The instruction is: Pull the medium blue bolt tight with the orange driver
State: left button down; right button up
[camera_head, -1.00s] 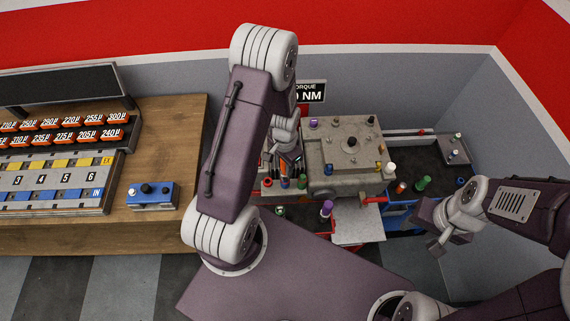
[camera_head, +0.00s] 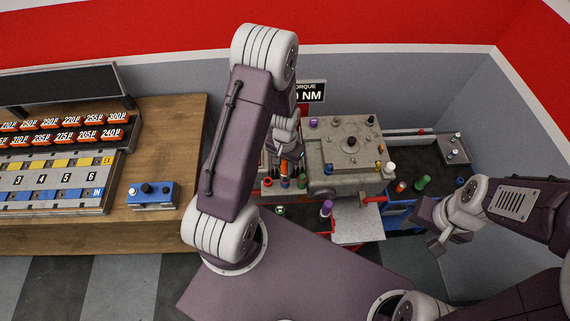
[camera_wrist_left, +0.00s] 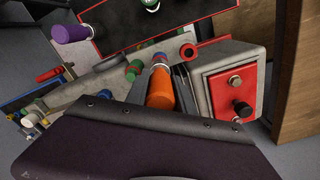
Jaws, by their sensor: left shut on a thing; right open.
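My left gripper (camera_wrist_left: 165,85) is shut on the orange driver (camera_wrist_left: 160,90), holding it by its handle between the two fingers. A blue-capped bolt (camera_head: 328,168) shows low on the block's near left side. I cannot tell for sure that it is the medium blue one. My right gripper (camera_head: 437,243) is open and empty, right of the block.
A red piece (camera_wrist_left: 188,51) and a green piece (camera_wrist_left: 133,70) flank the driver's far end. A purple-handled piece (camera_head: 326,208) stands in front of the block. A red panel with knobs (camera_wrist_left: 238,92) is close by. A wooden bench (camera_head: 180,230) stands at the left.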

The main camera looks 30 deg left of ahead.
dwell(0.4)
pick_arm(q)
jog(key=shift+f+b, duration=1.1)
jog(key=shift+f, duration=0.25)
jog(key=shift+m, duration=1.1)
jog(key=shift+m, duration=0.8)
jog(key=shift+r+p, duration=0.15)
jog(key=shift+p, duration=0.15)
jog(key=shift+r+p, duration=2.15)
jog(key=shift+r, duration=0.4)
